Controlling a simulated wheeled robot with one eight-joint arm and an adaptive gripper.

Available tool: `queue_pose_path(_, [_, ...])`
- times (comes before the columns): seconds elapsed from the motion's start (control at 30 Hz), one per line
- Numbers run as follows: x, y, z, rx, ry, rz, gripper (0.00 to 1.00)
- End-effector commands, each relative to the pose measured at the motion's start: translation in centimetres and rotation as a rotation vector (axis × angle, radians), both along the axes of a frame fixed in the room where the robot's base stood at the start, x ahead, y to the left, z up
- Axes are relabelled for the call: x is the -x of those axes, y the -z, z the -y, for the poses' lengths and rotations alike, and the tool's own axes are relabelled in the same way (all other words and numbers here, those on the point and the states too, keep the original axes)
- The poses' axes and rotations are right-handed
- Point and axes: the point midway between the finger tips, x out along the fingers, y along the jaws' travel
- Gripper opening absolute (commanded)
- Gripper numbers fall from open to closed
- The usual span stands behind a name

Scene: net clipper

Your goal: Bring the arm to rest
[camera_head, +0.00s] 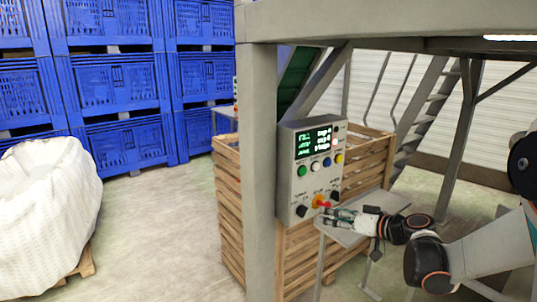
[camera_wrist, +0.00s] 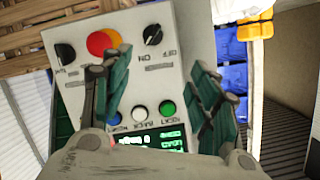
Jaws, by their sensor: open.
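My gripper (camera_head: 340,214) is at the lower front of a grey control box (camera_head: 299,189), just by its red and yellow switch (camera_head: 321,202). In the wrist view, my gripper (camera_wrist: 160,85) has its two green fingers spread apart with nothing between them. Through the gap the box face shows, with a black OFF/ON knob (camera_wrist: 153,34), the red and orange knob (camera_wrist: 104,42), and white and green buttons. I cannot tell whether a fingertip touches the panel. My arm (camera_head: 455,255) reaches in from the right of the head view.
A thick grey post (camera_head: 259,150) stands left of the box. A slatted wooden crate (camera_head: 229,210) is behind it. A small grey table (camera_head: 350,236) lies beneath my gripper. Blue crates (camera_head: 115,85) are stacked at the back left, and a white sack (camera_head: 48,210) stands at the left.

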Motion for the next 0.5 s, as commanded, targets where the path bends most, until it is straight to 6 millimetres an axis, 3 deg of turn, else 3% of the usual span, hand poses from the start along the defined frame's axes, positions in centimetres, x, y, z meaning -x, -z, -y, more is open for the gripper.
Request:
queue_pose_path(0.2, [4.7,-3.0,-3.4,0.055,0.026,-0.181,0.55])
queue_pose_path(0.5, [12.4,-5.5,-5.8,0.148,0.120,-0.380,0.55])
